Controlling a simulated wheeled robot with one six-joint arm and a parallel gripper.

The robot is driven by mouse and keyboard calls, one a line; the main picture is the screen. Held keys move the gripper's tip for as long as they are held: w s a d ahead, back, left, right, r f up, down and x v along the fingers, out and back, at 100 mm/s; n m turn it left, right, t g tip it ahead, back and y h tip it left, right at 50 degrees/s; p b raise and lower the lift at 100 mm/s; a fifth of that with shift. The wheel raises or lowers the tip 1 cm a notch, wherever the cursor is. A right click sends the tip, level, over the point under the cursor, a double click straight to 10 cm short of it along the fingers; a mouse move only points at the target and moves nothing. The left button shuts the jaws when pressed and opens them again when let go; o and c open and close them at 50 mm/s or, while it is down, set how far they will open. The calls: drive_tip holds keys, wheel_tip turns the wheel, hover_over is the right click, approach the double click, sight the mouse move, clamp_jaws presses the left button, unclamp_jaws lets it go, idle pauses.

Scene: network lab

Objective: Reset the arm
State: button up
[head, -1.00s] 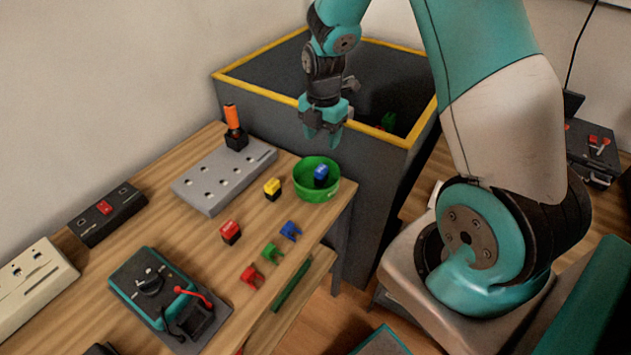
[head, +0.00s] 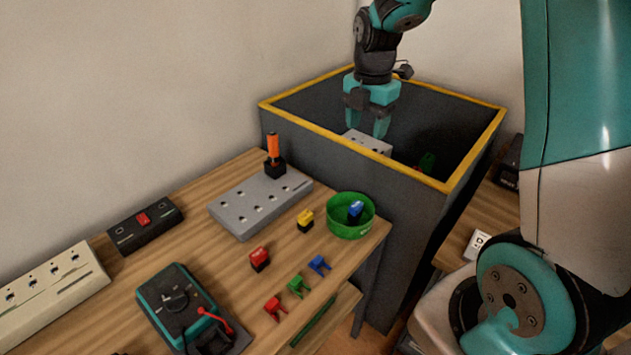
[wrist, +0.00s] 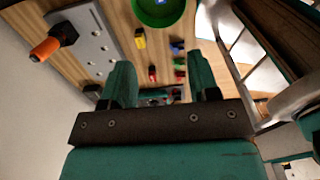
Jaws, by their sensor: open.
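My gripper (head: 367,116) is raised over the dark bin (head: 330,140) with the yellow rim, its teal fingers pointing down and apart with nothing between them. In the wrist view my gripper (wrist: 160,88) also shows open fingers, with the workbench in sight beyond them. My arm bends up and over from the right side of the head view.
The wooden bench (head: 190,220) holds a grey socket block (head: 240,221) with an orange-handled tool (head: 272,150), a green bowl (head: 350,229) with a blue piece (head: 355,209), small coloured blocks and clips, and a multimeter (head: 178,305). A white power strip (head: 40,288) lies at left.

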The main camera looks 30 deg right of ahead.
drive_tip(key=shift+a, duration=0.1)
drive_tip(key=s+a+r+m+y, duration=0.2)
drive_tip(key=s+a+m, duration=0.5)
drive_tip(key=s+a, duration=0.4)
drive_tip(key=s+a+r+m+y, duration=0.2)
drive_tip(key=s+a+r+m, duration=0.3)
drive_tip(key=s+a+m, duration=0.3)
drive_tip(key=s+a, duration=0.3)
drive_tip(key=shift+s+a+r, duration=0.15)
drive_tip(key=shift+r, duration=0.05)
idle(0.6)
